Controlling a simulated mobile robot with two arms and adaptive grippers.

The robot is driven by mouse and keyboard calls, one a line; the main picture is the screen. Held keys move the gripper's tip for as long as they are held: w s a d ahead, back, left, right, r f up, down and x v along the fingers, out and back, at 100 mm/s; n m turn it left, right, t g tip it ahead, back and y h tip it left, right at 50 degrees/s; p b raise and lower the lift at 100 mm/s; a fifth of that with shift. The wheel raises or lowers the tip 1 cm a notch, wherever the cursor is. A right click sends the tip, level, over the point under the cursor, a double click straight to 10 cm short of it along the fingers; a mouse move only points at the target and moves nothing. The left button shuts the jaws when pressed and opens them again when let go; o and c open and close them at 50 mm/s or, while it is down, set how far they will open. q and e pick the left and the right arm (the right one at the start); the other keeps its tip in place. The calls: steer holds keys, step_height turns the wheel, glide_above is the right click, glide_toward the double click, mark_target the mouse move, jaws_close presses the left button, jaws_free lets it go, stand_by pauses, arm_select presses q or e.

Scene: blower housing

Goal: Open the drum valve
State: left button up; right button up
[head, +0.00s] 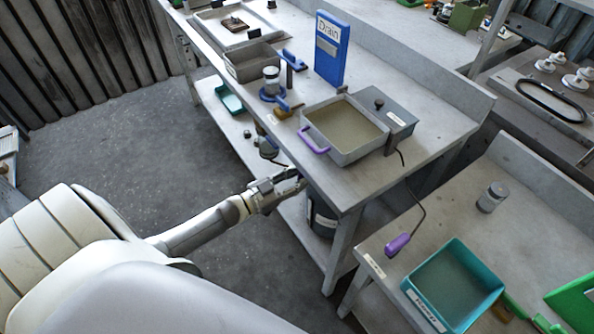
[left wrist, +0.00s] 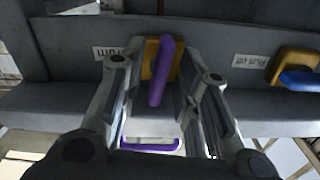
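The drum valve, a yellow block (left wrist: 151,75) with a purple lever (left wrist: 161,80), sits on the bench's front edge beside an upside-down label (left wrist: 108,53) that seems to read "Drum". The lever points along the view's vertical, slightly tilted. My left gripper (left wrist: 165,68) is open, with a finger on each side of the lever in the picture; gaps show on both sides. I cannot tell how near it is in depth. In the head view my left gripper (head: 292,183) is at the bench's front edge, and the valve is not distinguishable there. My right gripper is not in view.
A second yellow valve with a blue lever (left wrist: 297,80) sits along the same edge. A grey tray (head: 347,130) with a purple handle (head: 313,143) stands on the bench above. A dark drum (head: 322,217) stands below. The floor at left is clear.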

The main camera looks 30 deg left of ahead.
arm_select(q)
steer(key=shift+s, duration=0.1)
steer(key=v, duration=1.1)
steer(key=shift+s+a, duration=0.15)
steer(key=shift+s, duration=0.25)
steer(key=s+f+n+g+y, duration=0.25)
steer(key=s+f, duration=0.25)
steer(key=f, duration=0.6)
steer(key=s+f+n+g+y, duration=0.2)
steer(key=s+f+g+y, duration=0.15)
steer(key=f, duration=0.85)
steer(key=s+d+f+g, duration=0.4)
steer(key=s+d+f, duration=0.2)
steer(key=s, duration=0.6)
steer(key=s+d+f+g+y, duration=0.1)
steer(key=s+d+f+g, duration=0.4)
steer(key=s, duration=0.7)
step_height(320, 180, down, 4)
steer(key=shift+s+d+f+g, duration=0.1)
steer(key=shift+s+d+g, duration=0.2)
steer(key=shift+d, duration=0.95)
steer(key=shift+m, duration=0.25)
